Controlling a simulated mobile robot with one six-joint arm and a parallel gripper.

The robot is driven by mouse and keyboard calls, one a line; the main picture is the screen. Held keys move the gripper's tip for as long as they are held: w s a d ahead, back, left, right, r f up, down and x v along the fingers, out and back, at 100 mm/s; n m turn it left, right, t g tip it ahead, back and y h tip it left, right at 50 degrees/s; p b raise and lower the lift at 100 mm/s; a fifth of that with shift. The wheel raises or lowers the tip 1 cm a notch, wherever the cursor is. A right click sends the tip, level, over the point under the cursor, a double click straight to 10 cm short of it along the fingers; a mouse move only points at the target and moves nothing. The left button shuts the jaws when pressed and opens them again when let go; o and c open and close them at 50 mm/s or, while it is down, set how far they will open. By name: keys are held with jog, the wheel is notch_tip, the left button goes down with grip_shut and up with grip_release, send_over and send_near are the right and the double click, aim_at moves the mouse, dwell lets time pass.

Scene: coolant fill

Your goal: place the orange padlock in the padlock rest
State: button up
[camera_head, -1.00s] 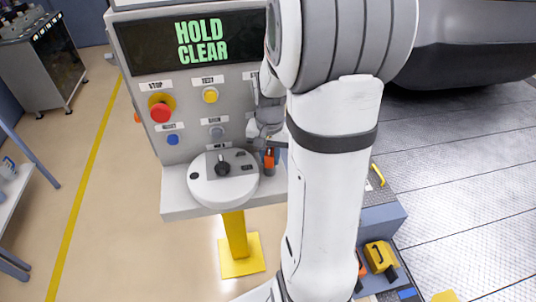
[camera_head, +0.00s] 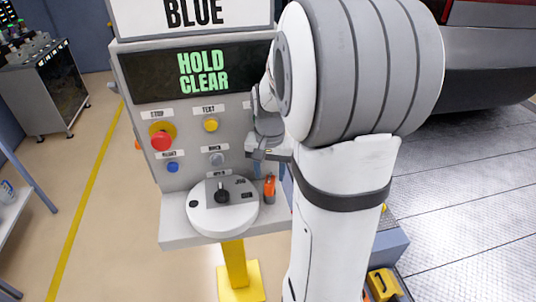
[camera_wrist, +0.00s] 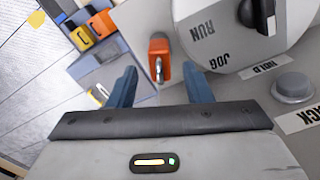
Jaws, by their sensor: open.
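The orange padlock (camera_head: 270,188) stands at the right end of the console shelf, just right of the round dial. In the wrist view the padlock (camera_wrist: 159,47) shows its orange body and metal shackle, in line with the gap between my fingers. My gripper (camera_wrist: 161,88) is open and empty, its two blue fingertips apart on either side of that line. In the head view my gripper (camera_head: 267,157) is just above the padlock, apart from it. I cannot make out the padlock rest separately from the shelf around the padlock.
The white dial (camera_head: 222,207) with a black knob is close left of the padlock. The console panel (camera_head: 190,135) with buttons rises behind it. A grey cart (camera_head: 45,95) stands far left.

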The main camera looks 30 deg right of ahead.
aim_at(269, 180)
notch_tip(269, 180, up, 7)
jog(key=s+a+n+t, duration=0.2)
jog(key=s+a+n, duration=0.5)
jog(key=s+a, duration=0.5)
jog(key=shift+s+a+f+n+t, duration=0.15)
jog(key=shift+f+n+t, duration=0.25)
jog(key=shift+c, duration=0.3)
dwell(0.4)
